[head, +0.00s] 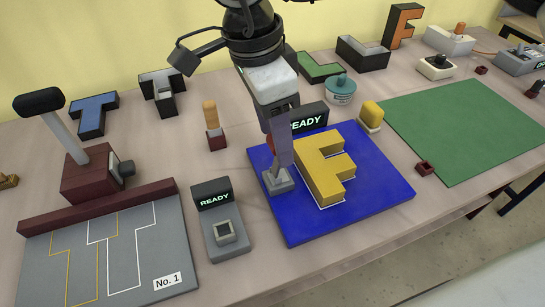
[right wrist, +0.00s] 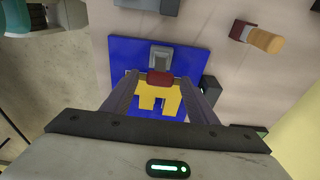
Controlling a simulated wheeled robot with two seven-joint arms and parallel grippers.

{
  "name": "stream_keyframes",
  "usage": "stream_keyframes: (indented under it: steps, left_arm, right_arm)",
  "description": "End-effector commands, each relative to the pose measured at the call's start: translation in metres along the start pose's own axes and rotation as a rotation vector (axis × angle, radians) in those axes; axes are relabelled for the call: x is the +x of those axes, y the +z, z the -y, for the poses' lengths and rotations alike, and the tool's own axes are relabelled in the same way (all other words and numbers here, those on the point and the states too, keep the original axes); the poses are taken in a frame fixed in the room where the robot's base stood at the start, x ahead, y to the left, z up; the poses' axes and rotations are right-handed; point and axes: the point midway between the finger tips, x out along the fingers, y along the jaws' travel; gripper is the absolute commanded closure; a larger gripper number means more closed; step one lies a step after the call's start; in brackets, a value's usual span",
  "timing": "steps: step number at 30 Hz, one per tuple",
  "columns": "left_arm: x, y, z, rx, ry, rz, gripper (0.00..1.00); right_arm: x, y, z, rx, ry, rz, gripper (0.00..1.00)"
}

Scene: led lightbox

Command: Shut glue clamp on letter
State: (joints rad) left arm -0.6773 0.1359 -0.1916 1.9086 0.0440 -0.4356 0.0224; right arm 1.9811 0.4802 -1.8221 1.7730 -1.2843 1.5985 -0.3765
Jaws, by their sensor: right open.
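The yellow letter F (head: 322,165) lies on the blue mat (head: 379,193), and it also shows in the right wrist view (right wrist: 151,102). The glue clamp's grey body (head: 279,183) is at the letter's left side; in the right wrist view the body (right wrist: 160,59) sits by the letter with a dark red part (right wrist: 160,78) beside it. My right gripper (head: 277,158) reaches down over the clamp and hides much of it. Its fingers (right wrist: 161,74) are apart, one on each side of the red part. I cannot tell whether they touch it. My left gripper is not in view.
A READY display (head: 310,118) stands behind the mat, and another READY device (head: 219,224) stands to its left. A wooden-handled tool (head: 214,127) and a yellow-topped block (head: 370,116) stand nearby. A grey No. 1 board (head: 115,260) is at left. The green mat (head: 465,128) is clear.

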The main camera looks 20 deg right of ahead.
Motion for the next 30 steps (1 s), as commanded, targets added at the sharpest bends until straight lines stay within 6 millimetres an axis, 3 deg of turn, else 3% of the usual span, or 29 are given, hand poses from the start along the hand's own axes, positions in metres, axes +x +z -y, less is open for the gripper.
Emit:
stream_keyframes:
  steps: [4, 10, 11, 30]
  left_arm:
    - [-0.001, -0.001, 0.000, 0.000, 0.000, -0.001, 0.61]
    - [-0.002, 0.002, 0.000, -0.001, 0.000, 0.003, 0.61]
    - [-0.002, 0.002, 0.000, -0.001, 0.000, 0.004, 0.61]
    - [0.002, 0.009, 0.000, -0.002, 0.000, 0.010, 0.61]
  right_arm:
    - [-0.001, 0.000, 0.000, 0.000, 0.000, 0.000, 0.49]
    - [-0.001, 0.000, 0.000, 0.000, 0.001, 0.000, 0.82]
    - [-0.001, 0.000, 0.000, 0.000, 0.001, 0.000, 0.84]
    - [0.007, -0.022, 0.000, 0.002, 0.003, -0.006, 0.84]
